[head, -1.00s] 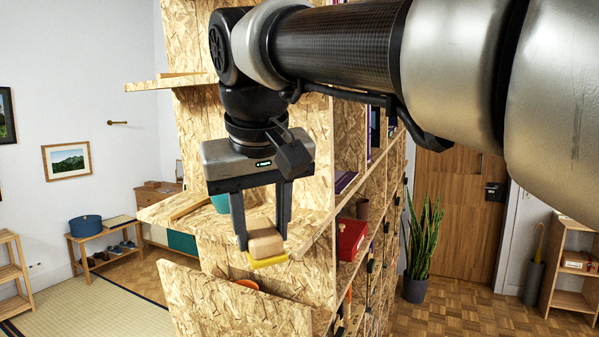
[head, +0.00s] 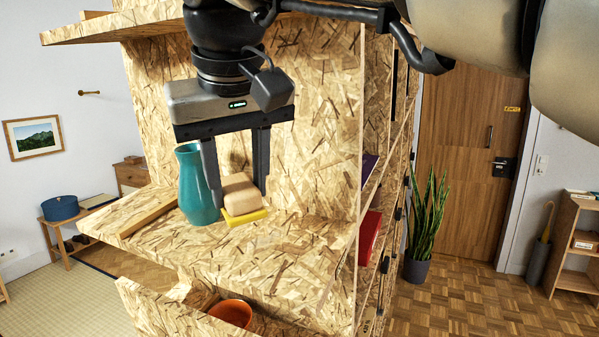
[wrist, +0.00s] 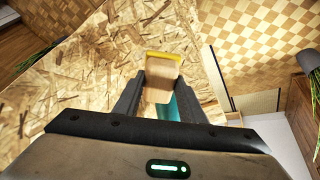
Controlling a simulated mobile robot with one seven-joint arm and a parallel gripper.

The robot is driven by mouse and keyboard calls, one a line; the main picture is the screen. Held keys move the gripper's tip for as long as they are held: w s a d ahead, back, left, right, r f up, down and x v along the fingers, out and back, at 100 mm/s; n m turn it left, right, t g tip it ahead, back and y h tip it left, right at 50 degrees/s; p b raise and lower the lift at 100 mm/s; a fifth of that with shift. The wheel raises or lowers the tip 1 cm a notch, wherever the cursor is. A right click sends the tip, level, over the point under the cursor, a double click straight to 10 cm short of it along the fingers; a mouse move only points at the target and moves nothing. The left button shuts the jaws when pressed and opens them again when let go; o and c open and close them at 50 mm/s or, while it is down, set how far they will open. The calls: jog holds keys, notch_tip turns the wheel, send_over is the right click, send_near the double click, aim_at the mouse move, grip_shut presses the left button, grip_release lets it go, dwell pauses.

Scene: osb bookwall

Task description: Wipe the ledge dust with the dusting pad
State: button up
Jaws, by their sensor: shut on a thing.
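My gripper (head: 236,190) is shut on the dusting pad (head: 241,190), a tan block with a yellow pad underneath. In the head view the pad is just above or on the OSB ledge (head: 270,255); I cannot tell whether it touches. The wrist view shows the pad (wrist: 162,78) between both fingers, its yellow edge at the far end. A teal vase (head: 196,190) stands on the ledge just left of the pad, close to the left finger. I cannot make out dust apart from the dark flecks of the board.
A wooden strip (head: 148,218) lies along the ledge's left side. An orange bowl (head: 231,313) sits in the compartment below. An upright OSB panel rises behind the gripper, and a shelf (head: 110,27) is above. The ledge's front right part is clear.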

jog(key=shift+s+d+f, duration=0.1)
jog(key=shift+f, duration=0.8)
jog(key=f+b, duration=0.3)
jog(key=f, duration=0.1)
jog(key=shift+w+d+b, duration=0.1)
jog(key=shift+w+b, duration=0.25)
jog(key=shift+b, duration=0.05)
jog(key=shift+w+f+b, duration=0.1)
jog(key=shift+f+b, duration=0.65)
jog(key=shift+f, duration=0.3)
jog(key=shift+w+r, duration=0.1)
jog(key=shift+r, duration=0.05)
jog(key=shift+w+d+r+p, duration=0.1)
jog(key=shift+w+d+p, duration=0.15)
jog(key=shift+w+p, duration=0.15)
jog(key=shift+w+d+r+p, duration=0.1)
jog(key=shift+w+d+p, duration=0.15)
jog(key=shift+w, duration=0.25)
jog(key=shift+w+d+r+p, duration=0.1)
jog(key=shift+w+d+p, duration=0.45)
jog(key=shift+w, duration=0.6)
jog(key=shift+w+d+r+p, duration=0.1)
jog(key=shift+w+d+p, duration=0.45)
jog(key=shift+w, duration=0.65)
jog(key=shift+w+d+r+p, duration=0.1)
jog(key=shift+w+d+p, duration=0.25)
jog(key=shift+w+p, duration=0.6)
jog(key=shift+w, duration=0.2)
